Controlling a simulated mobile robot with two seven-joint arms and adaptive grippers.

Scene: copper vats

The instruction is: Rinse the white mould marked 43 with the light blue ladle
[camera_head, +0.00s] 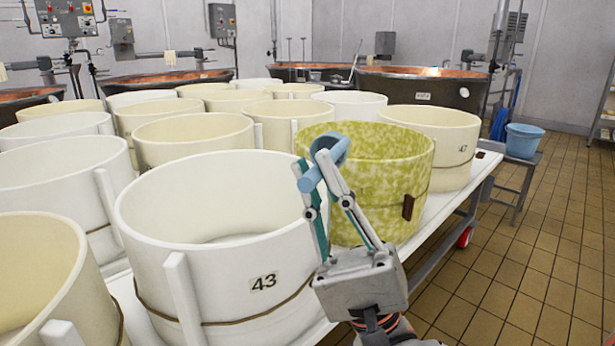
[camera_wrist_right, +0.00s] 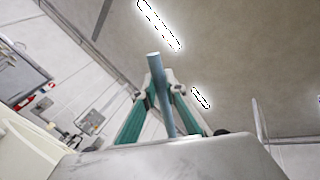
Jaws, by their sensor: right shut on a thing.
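The white mould marked 43 (camera_head: 240,262) stands upright on the white table in the front middle of the head view. It is open at the top, with its label on the near wall. My right gripper (camera_head: 313,166) is shut on the light blue ladle (camera_head: 331,150), held up just right of mould 43's rim and in front of a mottled green mould. In the right wrist view the ladle's blue handle (camera_wrist_right: 161,95) stands between the fingers (camera_wrist_right: 160,92). Water in the ladle cannot be made out. My left gripper is not in view.
The mottled yellow-green mould (camera_head: 385,180) and mould 47 (camera_head: 450,139) stand to the right of mould 43. Several cream and white moulds crowd the table behind and left. Copper vats (camera_head: 425,84) stand behind. A blue bucket (camera_head: 523,141) sits on a stand at right, beside open tiled floor.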

